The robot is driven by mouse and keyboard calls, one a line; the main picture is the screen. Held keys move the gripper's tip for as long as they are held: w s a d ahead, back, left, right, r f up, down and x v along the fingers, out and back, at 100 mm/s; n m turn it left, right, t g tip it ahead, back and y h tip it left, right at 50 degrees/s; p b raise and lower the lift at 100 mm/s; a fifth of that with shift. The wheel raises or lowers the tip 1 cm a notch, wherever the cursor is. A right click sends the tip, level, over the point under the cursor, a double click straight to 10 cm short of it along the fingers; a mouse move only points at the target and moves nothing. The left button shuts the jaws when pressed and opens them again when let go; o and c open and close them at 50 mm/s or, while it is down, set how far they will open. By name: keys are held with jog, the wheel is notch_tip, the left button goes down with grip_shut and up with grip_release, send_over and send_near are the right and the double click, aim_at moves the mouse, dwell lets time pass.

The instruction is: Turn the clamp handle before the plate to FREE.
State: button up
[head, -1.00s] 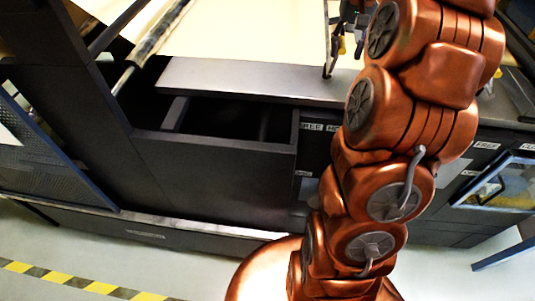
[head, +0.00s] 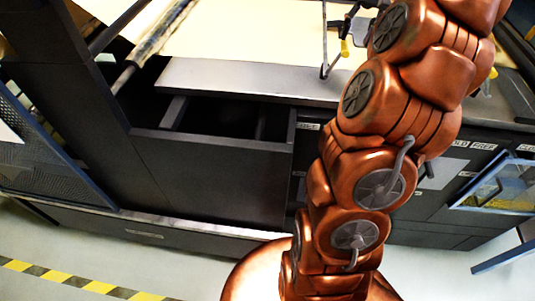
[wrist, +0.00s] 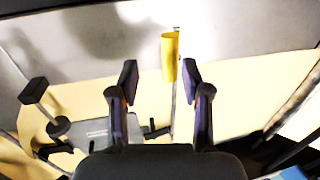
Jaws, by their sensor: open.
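In the wrist view a yellow grip (wrist: 169,55) on a thin upright rod shows just beyond and between my fingertips, apart from both. My gripper (wrist: 160,78) is open with nothing between its fingers. In the head view the yellow grip (head: 345,48) hangs by the cream sheet, close to the dark gripper parts, which are partly behind my arm. A FREE label (head: 483,146) is on the dark front at right, with a grey plate (head: 446,173) below it. A dark lever-like piece (head: 427,170) shows before this plate, partly hidden by my arm. I cannot tell its setting.
The cream sheet (head: 260,30) lies behind a grey ledge (head: 240,80). An open dark bin (head: 215,185) stands below it. A blue-framed glass panel (head: 500,187) juts out at right. A black lever (wrist: 40,95) stands left in the wrist view. Floor is free at front left.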

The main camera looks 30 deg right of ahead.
jog(key=shift+w+a+r+n, duration=0.15)
jog(key=shift+a+r+n, duration=0.05)
jog(key=shift+a+r, duration=0.45)
jog(key=shift+w+a+r+n, duration=0.2)
jog(key=shift+a+r, duration=0.3)
jog(key=shift+a, duration=0.25)
jog(key=a+f+n, duration=0.2)
jog(key=a, duration=0.8)
jog(key=s+a+f+n+g, duration=0.1)
jog(key=s+a+f, duration=0.2)
jog(key=a, duration=0.3)
jog(key=s+a+f+n+g, duration=0.1)
jog(key=s+a+f+n, duration=0.1)
jog(key=s+a+f, duration=0.2)
jog(key=s+a+f+n+h, duration=0.1)
jog(key=s+a+f, duration=0.3)
jog(key=a, duration=0.5)
jog(key=shift+s+a+n+g, duration=0.2)
jog(key=shift+s+n+g, duration=0.15)
jog(key=shift+s, duration=0.6)
